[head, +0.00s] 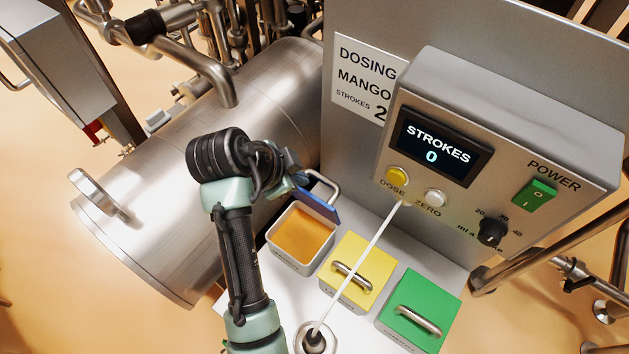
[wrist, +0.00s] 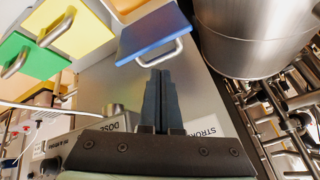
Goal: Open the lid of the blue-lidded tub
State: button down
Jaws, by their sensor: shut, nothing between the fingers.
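The blue-lidded tub (head: 287,258) stands on the white surface and its orange contents show. Its blue lid (head: 318,203) stands raised at the tub's back edge, tilted up, with a metal handle (head: 328,186) on its outer face. In the wrist view the blue lid (wrist: 150,28) and its handle (wrist: 163,54) are just beyond my fingertips. My gripper (wrist: 160,74) is shut and empty, with its tips close to the handle; I cannot tell whether they touch. In the head view my gripper is mostly hidden by my wrist.
A yellow-lidded tub (head: 353,255) and a green-lidded tub (head: 424,300) stand closed to the right. The control box (head: 470,130) reads strokes 0. A steel tank (head: 170,190) is on the left.

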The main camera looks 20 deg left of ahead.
jog(key=w+f+m, duration=0.1)
jog(key=f+m, duration=0.1)
jog(key=m, duration=0.2)
jog(key=w+d+f+m+t+p, duration=0.1)
jog(key=f+m, duration=0.1)
jog(key=m, duration=0.1)
jog(key=w+d+f+m+t+p, duration=0.1)
jog(key=f+m, duration=0.2)
jog(key=m, duration=0.1)
jog(key=shift+w+f+m, duration=0.1)
jog(key=shift+w+m, duration=0.2)
jog(key=shift+w, duration=0.1)
dwell(0.4)
